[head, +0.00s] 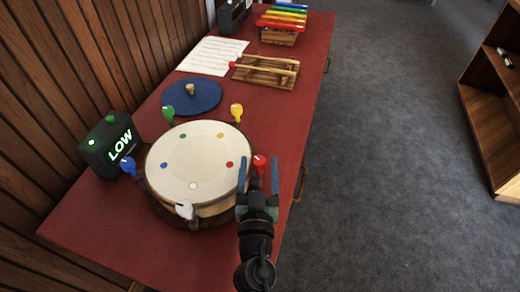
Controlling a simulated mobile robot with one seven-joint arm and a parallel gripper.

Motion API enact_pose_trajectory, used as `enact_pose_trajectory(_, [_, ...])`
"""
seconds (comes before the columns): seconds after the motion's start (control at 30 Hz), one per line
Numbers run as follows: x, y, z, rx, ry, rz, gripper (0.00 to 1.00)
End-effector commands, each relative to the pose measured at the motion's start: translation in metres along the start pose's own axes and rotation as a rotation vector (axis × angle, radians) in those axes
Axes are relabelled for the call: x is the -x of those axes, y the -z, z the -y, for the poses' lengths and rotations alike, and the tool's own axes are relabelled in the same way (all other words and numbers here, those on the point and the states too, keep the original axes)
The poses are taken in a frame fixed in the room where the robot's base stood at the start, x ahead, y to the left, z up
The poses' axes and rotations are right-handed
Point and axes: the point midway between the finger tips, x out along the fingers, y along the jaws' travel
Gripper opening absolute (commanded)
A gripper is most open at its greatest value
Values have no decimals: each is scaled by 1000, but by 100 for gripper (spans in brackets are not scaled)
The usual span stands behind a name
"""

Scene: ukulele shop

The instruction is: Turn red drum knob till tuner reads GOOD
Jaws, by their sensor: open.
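The drum (196,155) has a pale round skin with coloured dots and stands on the red table. Coloured knobs stick up around its rim. The red knob (259,162) is at the drum's right side, close to a red dot on the skin. My gripper (259,172) is open, with one blue finger on each side of the red knob in the picture. I cannot tell whether either finger touches it. The tuner (110,145) is a dark box at the left, and its screen reads LOW in pale green letters.
Blue (128,166), green (168,114), yellow (237,112) and white (184,210) knobs ring the drum. A blue disc (192,97), a wooden rack with mallets (266,72), a music sheet (212,56) and a xylophone (282,24) lie farther back. The floor at right is clear up to a wooden shelf (492,110).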

Motion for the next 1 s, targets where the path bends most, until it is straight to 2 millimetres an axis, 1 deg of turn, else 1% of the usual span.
enact_pose_trajectory(0.03, [-10, 1, 0, 1, 0, -3, 69])
enact_pose_trajectory(0.1, [-20, 1, -1, 1, -1, -2, 69])
enact_pose_trajectory(0.3, [-39, -1, 0, 0, -1, 0, 69])
enact_pose_trajectory(0.43, [-44, 0, 0, 1, -1, 0, 69])
enact_pose_trajectory(0.7, [-45, 0, 0, 0, -1, 0, 69])
enact_pose_trajectory(0.77, [-45, 0, 0, 0, -1, 0, 60])
enact_pose_trajectory(0.8, [-45, 0, 0, 0, -1, 0, 53])
enact_pose_trajectory(0.87, [-45, 0, 0, 0, -1, 0, 42])
enact_pose_trajectory(1.0, [-45, 0, 0, 0, -1, 0, 17])
